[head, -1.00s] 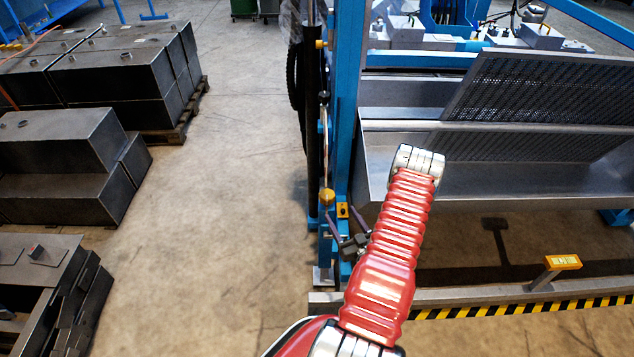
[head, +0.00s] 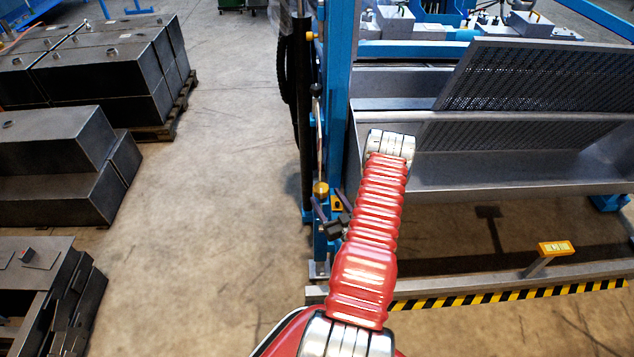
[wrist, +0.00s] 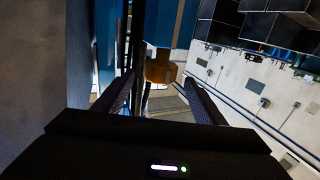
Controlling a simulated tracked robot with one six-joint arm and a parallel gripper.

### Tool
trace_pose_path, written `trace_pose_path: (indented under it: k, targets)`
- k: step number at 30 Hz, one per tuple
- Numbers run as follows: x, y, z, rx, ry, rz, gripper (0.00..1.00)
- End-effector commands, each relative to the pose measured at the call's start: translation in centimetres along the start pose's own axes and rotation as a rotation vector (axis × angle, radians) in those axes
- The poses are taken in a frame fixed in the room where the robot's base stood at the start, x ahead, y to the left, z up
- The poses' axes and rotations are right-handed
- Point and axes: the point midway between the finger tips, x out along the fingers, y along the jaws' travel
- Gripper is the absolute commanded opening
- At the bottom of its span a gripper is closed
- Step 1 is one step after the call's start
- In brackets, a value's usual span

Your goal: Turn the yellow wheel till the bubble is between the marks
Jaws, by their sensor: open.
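The yellow wheel (head: 320,189) sits on the blue upright post, low on its left side. In the wrist view the wheel (wrist: 160,69) is an amber, faceted knob under a blue part. My gripper (head: 328,195) is open just below the wheel in the head view. In the wrist view its two dark fingers (wrist: 160,84) lie left and right of the wheel, with gaps on both sides and no clear contact. How deep the wheel lies between them I cannot tell. A small yellow plate (head: 337,204) with a dark mark is behind the right finger. I can make out no bubble or marks.
A yellow-topped stand (head: 556,248) and a striped floor edge (head: 500,297) are at lower right. Dark metal boxes (head: 60,165) stand left. Floor between is clear.

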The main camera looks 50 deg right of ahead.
Motion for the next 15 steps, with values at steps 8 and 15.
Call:
trace_pose_path:
  k: [8, 15]
  targets:
    - [4.4, -0.1, -0.1, -0.001, 0.003, -0.003, 0.64]
    - [7.8, 0.0, -0.1, -0.001, 0.003, 0.000, 0.64]
